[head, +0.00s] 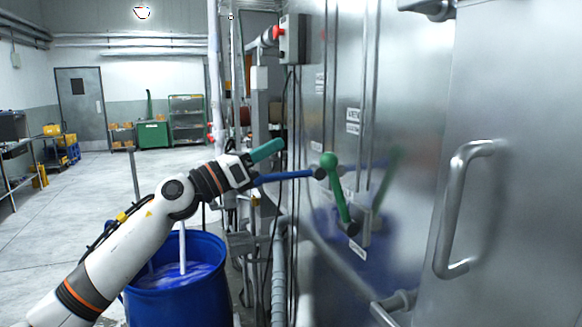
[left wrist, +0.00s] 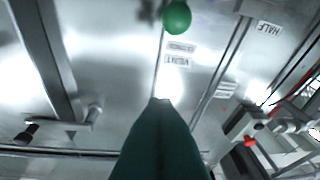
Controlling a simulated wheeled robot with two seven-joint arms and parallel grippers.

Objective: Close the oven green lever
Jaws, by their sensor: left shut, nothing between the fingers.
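The green lever (head: 338,188) is on the steel oven front (head: 412,120) in the head view. It has a round green knob at its upper end and slants down to the right to its pivot. Its knob (left wrist: 176,16) also shows at the top of the left wrist view. My left gripper (head: 280,146) is shut and empty, its green fingers pointing right, to the left of and slightly above the knob, apart from it. The shut fingers (left wrist: 160,145) fill the lower middle of the left wrist view. My right gripper is not in view.
A blue lever (head: 285,176) sticks out left of the green one, just below my left gripper. A blue barrel (head: 182,300) stands below my left arm. A large door handle (head: 452,205) is at the right. A red button (head: 276,33) is on a box above. Open floor lies left.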

